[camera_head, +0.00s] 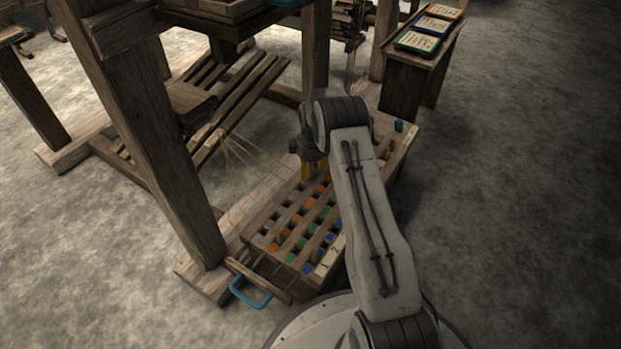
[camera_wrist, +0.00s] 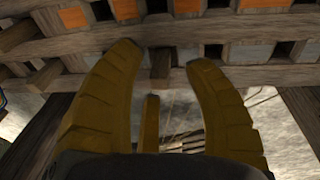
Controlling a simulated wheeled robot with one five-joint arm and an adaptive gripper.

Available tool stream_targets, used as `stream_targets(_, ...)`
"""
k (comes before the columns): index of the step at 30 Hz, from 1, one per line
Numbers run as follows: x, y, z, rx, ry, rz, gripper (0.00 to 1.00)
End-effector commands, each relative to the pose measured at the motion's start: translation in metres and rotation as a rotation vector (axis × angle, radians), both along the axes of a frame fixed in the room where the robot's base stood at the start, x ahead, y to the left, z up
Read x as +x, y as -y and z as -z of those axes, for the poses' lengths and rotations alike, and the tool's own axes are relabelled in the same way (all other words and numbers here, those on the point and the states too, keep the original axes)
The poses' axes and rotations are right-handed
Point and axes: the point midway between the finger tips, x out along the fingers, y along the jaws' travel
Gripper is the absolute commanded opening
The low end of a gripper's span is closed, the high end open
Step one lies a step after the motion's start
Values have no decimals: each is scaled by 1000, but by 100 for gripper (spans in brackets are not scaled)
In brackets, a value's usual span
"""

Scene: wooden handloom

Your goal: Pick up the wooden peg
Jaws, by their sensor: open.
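My gripper (camera_head: 314,165) is over the far part of a slatted wooden box in the head view, partly hidden by my arm. In the wrist view its yellow fingers (camera_wrist: 163,60) are apart and open. A short wooden peg (camera_wrist: 161,66) sticks out from a wooden rail between the two fingertips, with gaps visible on both sides. I cannot tell which of these the task means. No peg can be made out in the head view.
The floor at right is clear.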

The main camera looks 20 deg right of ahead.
Motion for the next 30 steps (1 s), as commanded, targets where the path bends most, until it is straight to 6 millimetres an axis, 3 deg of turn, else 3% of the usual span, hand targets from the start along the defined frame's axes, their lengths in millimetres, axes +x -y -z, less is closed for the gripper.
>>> stream_targets(11,0,0,1,0,0,0,48)
stream_targets(25,0,0,1,0,-1,0,6)
stream_targets(30,0,0,1,0,-1,0,5)
